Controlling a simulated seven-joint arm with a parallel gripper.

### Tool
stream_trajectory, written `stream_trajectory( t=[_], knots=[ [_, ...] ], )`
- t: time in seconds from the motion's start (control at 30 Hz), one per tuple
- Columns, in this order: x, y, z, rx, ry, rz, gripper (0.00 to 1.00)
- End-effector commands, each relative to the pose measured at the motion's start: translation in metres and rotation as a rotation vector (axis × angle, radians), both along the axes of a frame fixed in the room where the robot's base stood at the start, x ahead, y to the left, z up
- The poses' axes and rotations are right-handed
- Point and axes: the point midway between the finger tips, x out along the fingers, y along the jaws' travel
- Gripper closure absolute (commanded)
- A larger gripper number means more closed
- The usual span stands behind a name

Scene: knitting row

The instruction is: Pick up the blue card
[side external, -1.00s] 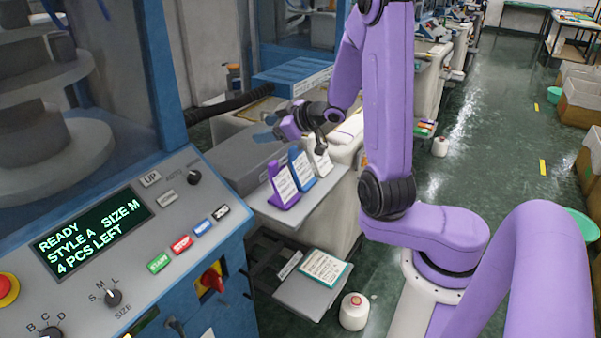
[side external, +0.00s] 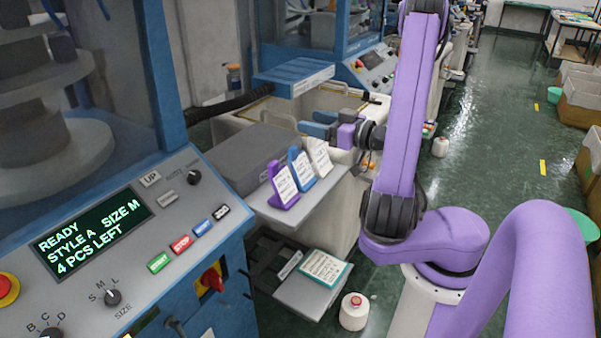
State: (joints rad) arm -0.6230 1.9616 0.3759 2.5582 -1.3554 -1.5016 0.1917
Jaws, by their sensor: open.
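The blue card (side external: 303,170) stands upright, leaning back, on a grey shelf (side external: 312,203) between a purple card (side external: 283,185) on its left and a white card (side external: 319,157) on its right. Each carries a white printed sheet. My gripper (side external: 317,124) has blue fingers and is seen from the side, beyond and above the cards, pointing left. The fingers are apart with nothing between them. It is clear of the blue card, and nothing covers the card's front.
A grey box (side external: 245,160) lies behind the cards on the left. A control panel (side external: 130,240) fills the front left. A booklet (side external: 325,267) lies on a lower shelf and a white cone (side external: 354,311) stands on the floor. The aisle floor (side external: 495,120) is open at right.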

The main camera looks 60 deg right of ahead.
Motion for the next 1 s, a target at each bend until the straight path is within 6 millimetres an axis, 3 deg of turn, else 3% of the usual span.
stream_trajectory(
  t=[0.07,0.27,0.8,1.0],
  knots=[
    [-0.007,0.000,0.002,0.013,-0.023,-0.009,0.38],
    [-0.007,-0.001,-0.019,0.019,-0.024,-0.008,0.38],
    [-0.007,0.000,-0.090,0.014,-0.024,-0.007,0.38],
    [0.001,0.000,-0.096,0.009,-0.023,-0.004,0.38]
  ],
)
